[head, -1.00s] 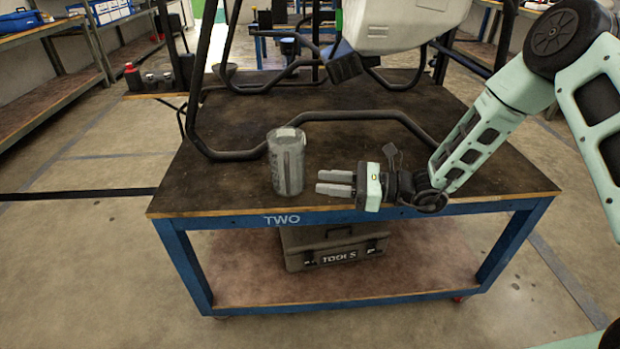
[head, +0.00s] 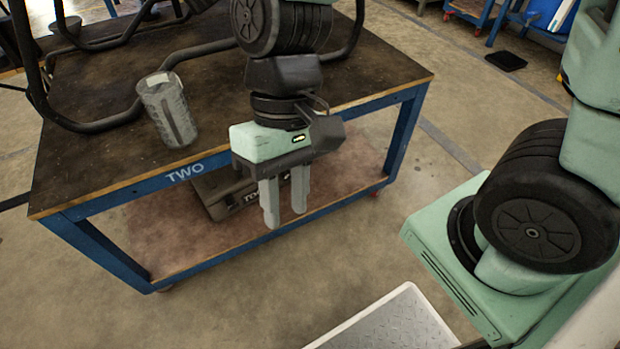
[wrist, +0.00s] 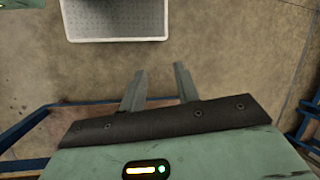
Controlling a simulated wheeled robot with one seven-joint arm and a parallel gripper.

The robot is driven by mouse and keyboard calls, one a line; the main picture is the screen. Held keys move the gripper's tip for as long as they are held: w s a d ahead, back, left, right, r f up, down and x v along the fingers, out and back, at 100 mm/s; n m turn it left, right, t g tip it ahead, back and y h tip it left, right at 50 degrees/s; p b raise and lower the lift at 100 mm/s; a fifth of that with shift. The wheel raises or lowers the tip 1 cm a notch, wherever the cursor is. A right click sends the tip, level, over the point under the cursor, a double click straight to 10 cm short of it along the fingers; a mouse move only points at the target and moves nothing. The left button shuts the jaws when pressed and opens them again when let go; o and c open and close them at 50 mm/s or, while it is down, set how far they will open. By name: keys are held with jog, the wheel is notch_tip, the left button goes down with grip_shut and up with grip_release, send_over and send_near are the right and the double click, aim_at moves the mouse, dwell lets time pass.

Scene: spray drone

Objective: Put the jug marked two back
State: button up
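A grey cylindrical jug (head: 167,110) stands upright on the dark top of the workbench (head: 95,160), near its front edge. Any mark on the jug is not readable from here; the bench's blue front rail carries the word TWO. My gripper (head: 285,205) points down in front of the bench's front edge, right of the jug and apart from it. Its two grey fingers are apart with nothing between them. The wrist view shows the same empty fingers (wrist: 160,88) above the floor, and no jug.
A white-rimmed tray (head: 385,325) with a textured grey floor lies at the bottom; it also shows in the wrist view (wrist: 115,22). A dark toolbox (head: 225,190) sits on the bench's lower shelf. Black tubular frame legs (head: 95,125) stand on the bench behind the jug.

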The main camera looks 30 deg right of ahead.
jog(key=shift+s+d+r+n+t+h, duration=0.15)
jog(key=shift+d+r+n+t+h, duration=0.3)
jog(key=shift+n+t, duration=0.3)
jog(key=shift+s+d+r+n+t+h, duration=0.15)
jog(key=shift+d+r+n+t+h, duration=0.1)
jog(key=shift+d+n+t, duration=0.45)
jog(key=shift+s+d+r+n+t+h, duration=0.15)
jog(key=shift+d+r+n+t+h, duration=0.25)
jog(key=shift+n, duration=0.55)
